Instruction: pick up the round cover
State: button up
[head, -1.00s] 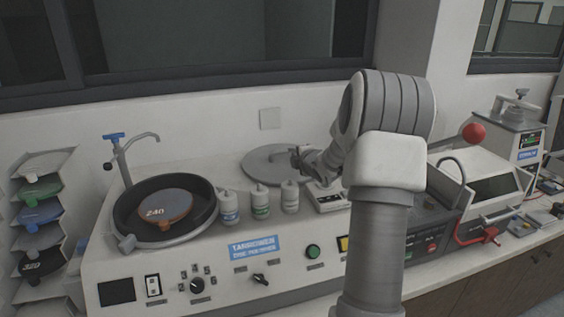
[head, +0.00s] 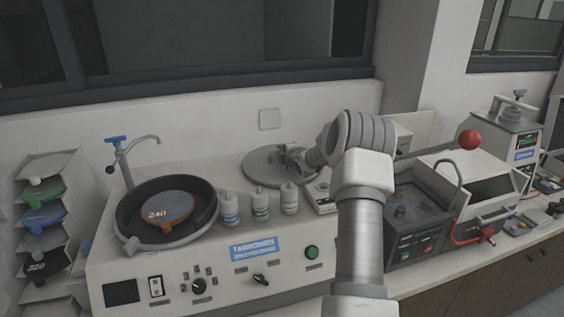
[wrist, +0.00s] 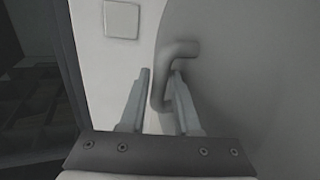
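The round cover (head: 258,172) is a flat grey disc lying on the white bench top near the back wall. In the wrist view its grey face (wrist: 262,85) fills the right side, with a bent grey bar handle (wrist: 160,88) at its left part. My gripper (head: 291,157) is over the right part of the cover. In the wrist view my gripper (wrist: 161,69) is open, with one finger on each side of the handle bar. A gap shows at the left finger; whether the right finger touches the bar I cannot tell. The gripper hides part of the cover in the head view.
Several white bottles (head: 261,204) stand in front of the cover. A black bowl (head: 126,208) with a 240 disc (head: 170,207) and a tap (head: 122,160) are to the left. A press with a red-knobbed lever (head: 469,140) stands to the right.

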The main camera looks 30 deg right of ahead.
jog(key=shift+w+f, duration=0.1)
jog(key=shift+w, duration=0.15)
grip_shut()
jog(key=shift+d, duration=0.1)
dwell(1.2)
